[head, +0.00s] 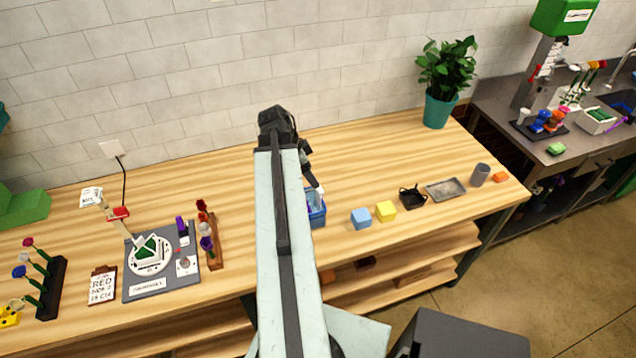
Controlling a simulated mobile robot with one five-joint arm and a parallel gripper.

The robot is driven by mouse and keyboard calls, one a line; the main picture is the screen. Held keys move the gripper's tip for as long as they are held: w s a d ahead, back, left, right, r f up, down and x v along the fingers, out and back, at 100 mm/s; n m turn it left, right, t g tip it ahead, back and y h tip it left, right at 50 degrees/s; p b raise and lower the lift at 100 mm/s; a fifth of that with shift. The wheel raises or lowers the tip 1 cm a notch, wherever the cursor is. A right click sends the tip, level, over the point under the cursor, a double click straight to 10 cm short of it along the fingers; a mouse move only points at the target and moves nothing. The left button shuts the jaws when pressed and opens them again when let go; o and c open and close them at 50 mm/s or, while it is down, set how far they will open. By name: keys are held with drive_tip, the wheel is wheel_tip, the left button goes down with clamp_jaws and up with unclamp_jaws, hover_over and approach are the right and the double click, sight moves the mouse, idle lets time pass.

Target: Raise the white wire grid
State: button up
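I cannot clearly make out a white wire grid. On the grey board (187,255) at the left of the wooden table lies a white round piece (135,268) with white-edged green shapes (149,248) on it. Whether any of this is the grid is too small to tell. My arm reaches forward over the middle of the table and bends down at its far end. My gripper (316,187) is partly hidden behind the arm, by the blue container (317,214). I cannot tell whether its fingers are apart or touch the container.
A blue cube (361,218), a yellow cube (386,211), a black tray (412,197), a grey tray (446,188) and a grey cup (480,175) line the right side. A potted plant (443,75) stands behind. A dark flower rack (52,290) stands far left.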

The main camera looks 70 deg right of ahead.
drive_tip(key=b+x, duration=0.7)
drive_tip(key=x, duration=0.1)
drive_tip(key=shift+w, duration=0.1)
drive_tip(key=shift+a+r, duration=0.1)
clamp_jaws()
